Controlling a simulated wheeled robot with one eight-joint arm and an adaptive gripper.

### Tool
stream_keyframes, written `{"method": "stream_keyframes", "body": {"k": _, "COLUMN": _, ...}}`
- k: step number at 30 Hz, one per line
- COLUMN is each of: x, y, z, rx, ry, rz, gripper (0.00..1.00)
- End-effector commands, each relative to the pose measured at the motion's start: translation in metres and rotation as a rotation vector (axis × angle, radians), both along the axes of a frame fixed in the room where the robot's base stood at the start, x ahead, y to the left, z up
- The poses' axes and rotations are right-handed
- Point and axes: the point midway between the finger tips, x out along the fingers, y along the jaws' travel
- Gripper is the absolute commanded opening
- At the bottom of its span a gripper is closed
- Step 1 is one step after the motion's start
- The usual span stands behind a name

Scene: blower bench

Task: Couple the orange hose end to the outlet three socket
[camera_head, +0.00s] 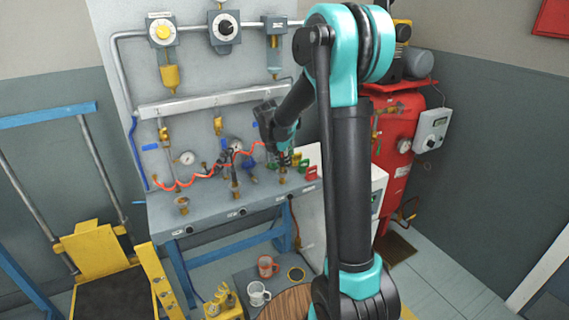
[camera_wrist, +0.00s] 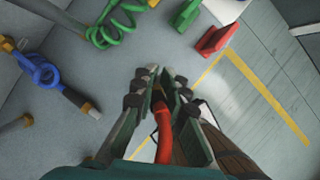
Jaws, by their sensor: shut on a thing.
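The orange hose (camera_head: 200,178) runs coiled across the back of the bench toward my gripper (camera_head: 283,160). In the wrist view my gripper (camera_wrist: 160,85) is shut on the orange hose end (camera_wrist: 163,135); its tip is mostly hidden between the fingers. Brass sockets stand along the bench top: one at left (camera_head: 182,203), one in the middle (camera_head: 234,186) and one at right (camera_head: 282,174). My gripper is above or behind the right one in the head view; I cannot tell the gap. The outlet labels are too small to read.
A blue hose (camera_wrist: 42,73) and a green coiled hose (camera_wrist: 112,28) lie near my gripper. A red block (camera_head: 311,173) and a green block (camera_head: 303,165) stand at the bench's right end. Gauges and valves line the back panel. A red tank (camera_head: 398,145) stands to the right.

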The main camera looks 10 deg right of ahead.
Motion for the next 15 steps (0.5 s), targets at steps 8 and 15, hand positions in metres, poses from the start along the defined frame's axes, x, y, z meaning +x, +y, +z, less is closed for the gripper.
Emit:
{"method": "stream_keyframes", "body": {"k": 8, "x": 0.0001, "y": 0.0, "z": -0.0009, "rx": 0.001, "ry": -0.001, "rz": -0.007, "gripper": 0.0}}
{"method": "stream_keyframes", "body": {"k": 15, "x": 0.0002, "y": 0.0001, "z": -0.0036, "rx": 0.001, "ry": -0.001, "rz": -0.007, "gripper": 0.0}}
